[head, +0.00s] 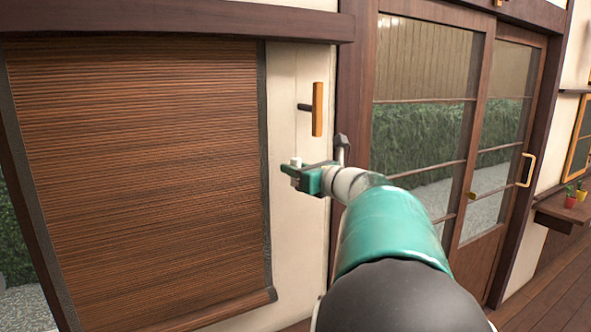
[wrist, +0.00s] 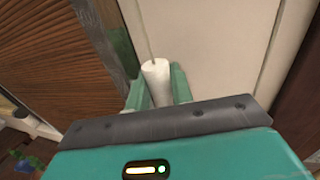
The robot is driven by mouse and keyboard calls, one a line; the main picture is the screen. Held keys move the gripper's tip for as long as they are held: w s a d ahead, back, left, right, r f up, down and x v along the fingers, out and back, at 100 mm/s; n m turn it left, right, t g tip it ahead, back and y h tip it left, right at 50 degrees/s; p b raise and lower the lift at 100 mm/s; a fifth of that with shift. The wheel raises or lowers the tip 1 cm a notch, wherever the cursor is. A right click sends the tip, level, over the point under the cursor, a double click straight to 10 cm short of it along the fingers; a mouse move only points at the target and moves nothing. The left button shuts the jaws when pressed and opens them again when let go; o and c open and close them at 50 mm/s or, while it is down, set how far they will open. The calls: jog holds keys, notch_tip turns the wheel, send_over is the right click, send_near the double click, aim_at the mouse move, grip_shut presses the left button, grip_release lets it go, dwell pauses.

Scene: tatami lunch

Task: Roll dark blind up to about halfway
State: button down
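The dark blind (head: 140,160) is a brown slatted sheet with dark edge bands, hanging at the left of the head view. It is unrolled nearly the full height shown, with its bottom bar (head: 225,308) low down. It also shows at the left of the wrist view (wrist: 65,50). My green gripper (head: 305,177) is at the pale wall strip just right of the blind. A white cylindrical pull (wrist: 156,84) with a thin cord rising from it sits between my fingers, which appear closed on it. Its top also shows in the head view (head: 296,162).
A wooden bar on a dark peg (head: 317,110) sticks out from the wall above my gripper. A dark post (head: 357,80) and glazed sliding doors (head: 430,110) stand to the right. A small shelf (head: 565,211) holds potted plants at far right.

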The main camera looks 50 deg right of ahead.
notch_tip(320, 180, down, 23)
jog(key=shift+r, duration=0.15)
dwell(0.4)
jog(key=c, duration=1.2)
grip_release()
jog(key=shift+c, duration=0.2)
jog(key=shift+s+r, duration=0.1)
jog(key=s, duration=1.3)
jog(key=shift+s+a, duration=0.35)
jog(key=shift+w+a, duration=0.1)
